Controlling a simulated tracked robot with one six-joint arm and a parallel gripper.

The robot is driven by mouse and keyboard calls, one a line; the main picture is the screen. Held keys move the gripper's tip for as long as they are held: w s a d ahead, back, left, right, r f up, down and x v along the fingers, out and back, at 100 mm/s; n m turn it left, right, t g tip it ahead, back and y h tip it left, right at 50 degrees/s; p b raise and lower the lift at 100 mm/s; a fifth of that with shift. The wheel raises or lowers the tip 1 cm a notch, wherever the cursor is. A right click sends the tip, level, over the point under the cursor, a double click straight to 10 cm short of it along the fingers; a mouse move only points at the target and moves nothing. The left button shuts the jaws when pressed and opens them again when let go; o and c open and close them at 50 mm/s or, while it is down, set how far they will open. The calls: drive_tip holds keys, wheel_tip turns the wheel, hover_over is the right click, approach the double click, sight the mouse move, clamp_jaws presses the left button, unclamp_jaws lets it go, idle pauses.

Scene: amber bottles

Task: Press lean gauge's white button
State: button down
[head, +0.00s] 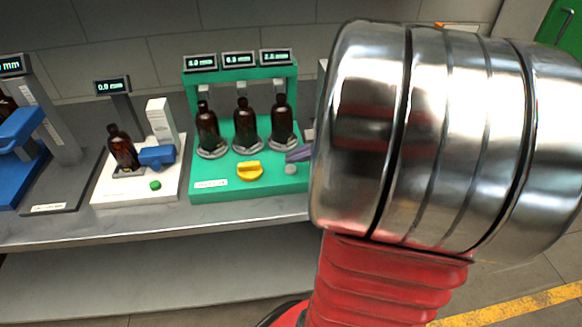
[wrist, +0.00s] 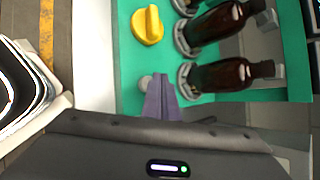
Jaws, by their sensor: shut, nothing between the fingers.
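The green station (head: 240,185) stands on the grey bench with several small displays on top, and it looks like the lean gauge. Three amber bottles (head: 242,128) stand upright on its round grey seats. On its front deck are a yellow knob (head: 250,171) and a small round whitish button (head: 291,170). The wrist view shows the button (wrist: 144,82) and the yellow knob (wrist: 148,25). My gripper (wrist: 160,84), with purple fingers, is shut and empty. Its tips are right beside the button in the wrist view; I cannot tell whether they touch. The fingers (head: 299,154) partly show in the head view.
A white station (head: 115,188) to the left holds another amber bottle (head: 123,150), a blue clamp (head: 157,157) and a green button (head: 155,185). A blue device (head: 20,130) is at the far left. My arm hides the bench right of the green station.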

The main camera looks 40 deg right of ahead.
sight(294, 170)
drive_tip(key=shift+f, duration=0.1)
idle(0.3)
drive_tip(key=shift+f, duration=0.3)
drive_tip(key=shift+f, duration=0.45)
idle(0.9)
drive_tip(key=shift+r, duration=0.9)
drive_tip(key=shift+r, duration=0.15)
drive_tip(key=shift+r, duration=2.4)
